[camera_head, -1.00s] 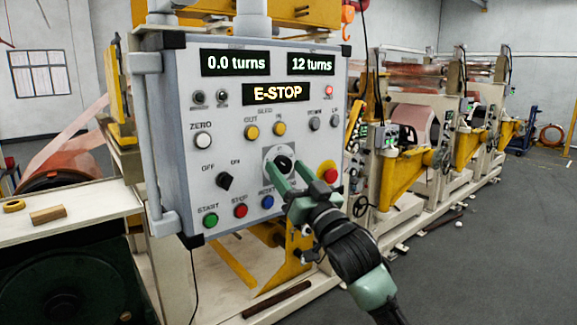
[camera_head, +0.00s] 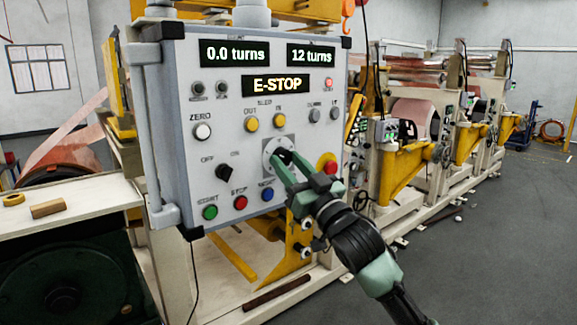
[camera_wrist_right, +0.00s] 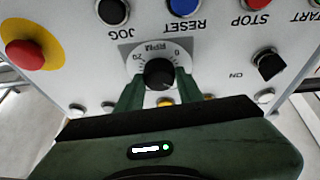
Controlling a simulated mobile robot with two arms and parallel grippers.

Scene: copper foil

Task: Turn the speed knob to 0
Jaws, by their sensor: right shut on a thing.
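The speed knob (camera_wrist_right: 159,73) is a black knob on a round white dial marked RPM, with 20 and 0 at its sides in the right wrist view. It sits low on the grey control panel (camera_head: 180,100), where it is partly hidden by the fingers in the head view (camera_head: 284,154). My right gripper (camera_wrist_right: 160,82) has one green finger on each side of the knob and is shut on it; it also shows in the head view (camera_head: 283,162). The knob's pointer mark is too small to read. My left gripper is not in view.
The red emergency button (camera_head: 328,165) on its yellow base is close beside my right gripper. A blue RESET button (camera_head: 267,194) and a black ON/OFF switch (camera_head: 223,173) lie to the left. The display (camera_head: 275,84) reads E-STOP. Open floor lies at the right.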

